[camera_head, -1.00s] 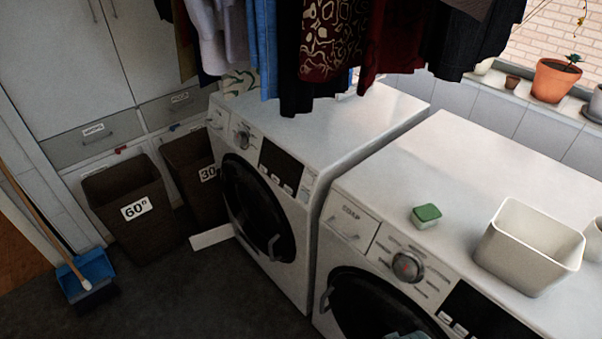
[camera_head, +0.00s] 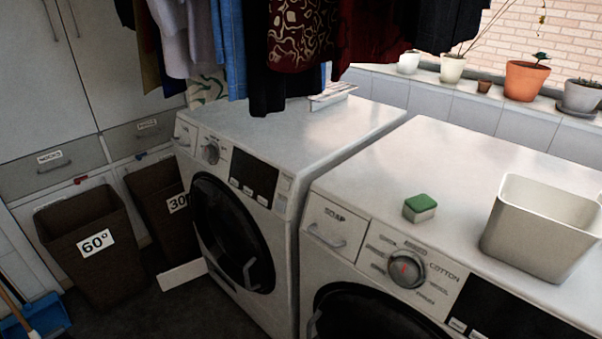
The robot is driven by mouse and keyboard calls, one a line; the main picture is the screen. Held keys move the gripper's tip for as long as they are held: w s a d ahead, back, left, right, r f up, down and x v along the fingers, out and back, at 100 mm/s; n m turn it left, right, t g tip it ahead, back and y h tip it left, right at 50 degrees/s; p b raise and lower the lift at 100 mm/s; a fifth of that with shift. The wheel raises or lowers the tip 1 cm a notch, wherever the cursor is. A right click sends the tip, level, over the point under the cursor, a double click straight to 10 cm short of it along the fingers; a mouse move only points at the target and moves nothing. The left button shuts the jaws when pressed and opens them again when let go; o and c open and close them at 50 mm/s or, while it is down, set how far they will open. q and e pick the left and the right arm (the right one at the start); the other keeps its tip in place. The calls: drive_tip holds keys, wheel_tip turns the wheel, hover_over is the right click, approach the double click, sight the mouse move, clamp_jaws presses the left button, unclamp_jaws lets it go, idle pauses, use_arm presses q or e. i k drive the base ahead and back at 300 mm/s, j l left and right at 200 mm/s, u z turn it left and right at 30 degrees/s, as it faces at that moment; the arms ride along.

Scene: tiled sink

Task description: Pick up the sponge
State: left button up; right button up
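A small sponge (camera_head: 420,208) with a green top and a pale lower layer lies on top of the right washing machine (camera_head: 463,165). It sits near the machine's front edge, above the control dial and left of a white bin. Nothing covers it. Neither of my grippers shows in the head view.
A white open bin (camera_head: 522,243) stands right of the sponge. Clothes (camera_head: 330,45) hang low over the left washing machine (camera_head: 310,130). Potted plants (camera_head: 526,80) line the back ledge. Brown baskets (camera_head: 75,240) and a blue dustpan (camera_head: 38,318) stand on the floor at left.

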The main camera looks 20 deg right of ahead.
sight(420, 208)
drive_tip(key=z, duration=0.95)
